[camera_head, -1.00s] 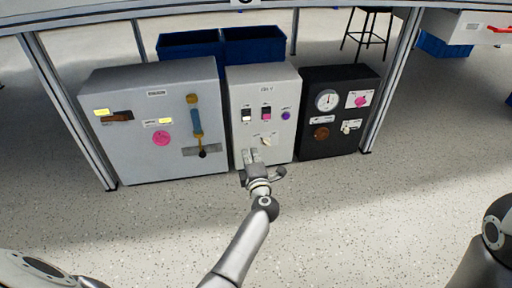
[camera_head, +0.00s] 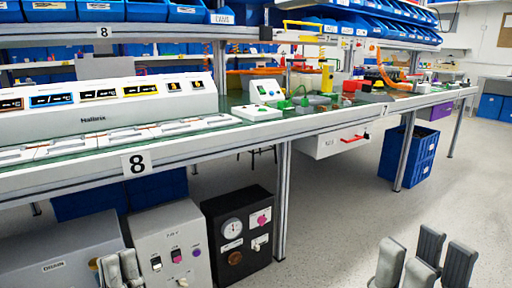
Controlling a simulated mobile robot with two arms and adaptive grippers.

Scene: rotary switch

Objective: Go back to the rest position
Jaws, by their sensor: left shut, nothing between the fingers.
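The white panel box (camera_head: 172,232) stands on the floor under the workbench at the lower left. It has a black switch, a pink switch and a purple button. A pale knob (camera_head: 182,281) is just visible low on its front, near the picture's bottom edge. My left gripper (camera_head: 120,262) is at the bottom left, in front of the seam between the grey and white boxes in the picture. Its fingers are together and empty. My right gripper (camera_head: 424,258) is at the bottom right over bare floor, its finger parts standing apart with nothing between them.
A grey box (camera_head: 62,256) and a black box with a gauge (camera_head: 238,240) flank the white box. The workbench edge (camera_head: 215,141) runs above them, carrying a white console (camera_head: 100,105). A bench leg (camera_head: 283,200) stands right of the boxes. Floor between the grippers is clear.

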